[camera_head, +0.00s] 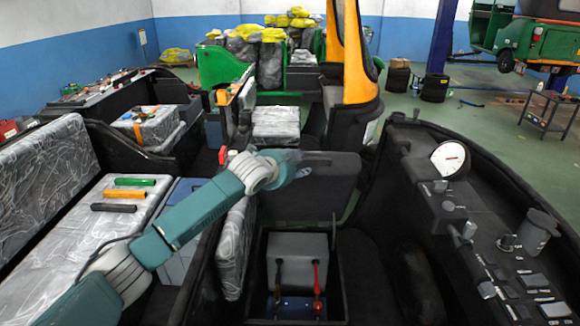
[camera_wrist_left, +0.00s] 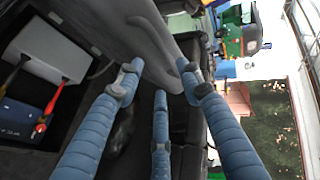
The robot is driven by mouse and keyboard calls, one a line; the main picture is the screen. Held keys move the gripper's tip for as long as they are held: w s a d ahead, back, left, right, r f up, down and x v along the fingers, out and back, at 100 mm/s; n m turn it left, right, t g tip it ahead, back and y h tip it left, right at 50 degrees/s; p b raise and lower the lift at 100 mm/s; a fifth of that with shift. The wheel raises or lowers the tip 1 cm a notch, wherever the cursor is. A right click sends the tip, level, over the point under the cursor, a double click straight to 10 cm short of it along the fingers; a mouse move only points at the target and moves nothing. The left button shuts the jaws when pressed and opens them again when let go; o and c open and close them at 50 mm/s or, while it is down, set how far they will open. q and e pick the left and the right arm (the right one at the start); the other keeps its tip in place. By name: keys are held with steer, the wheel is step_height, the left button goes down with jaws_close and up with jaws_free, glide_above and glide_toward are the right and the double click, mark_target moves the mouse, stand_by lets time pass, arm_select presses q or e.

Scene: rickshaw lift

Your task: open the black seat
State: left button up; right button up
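The black seat (camera_head: 325,192) is a dark panel standing raised at the middle of the head view, behind an uncovered compartment. In the left wrist view its surface (camera_wrist_left: 158,45) looks grey, with a slot-like recess. My left gripper (camera_head: 300,171) is at the panel's upper left part. In the left wrist view its blue fingers (camera_wrist_left: 160,85) are spread apart, with the panel just beyond and between their tips. I cannot tell whether they touch it. My right gripper is not in view.
The compartment holds a grey box (camera_head: 297,259) with red and black clamps. A dashboard (camera_head: 470,225) with a gauge curves along the right. Grey plastic-wrapped seats (camera_head: 50,190) fill the left, with coloured cylinders (camera_head: 120,194) on one. A yellow pillar (camera_head: 355,60) stands behind.

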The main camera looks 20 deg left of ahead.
arm_select(q)
steer(key=v, duration=0.6)
steer(key=shift+d+f, duration=0.1)
steer(key=shift+f, duration=0.05)
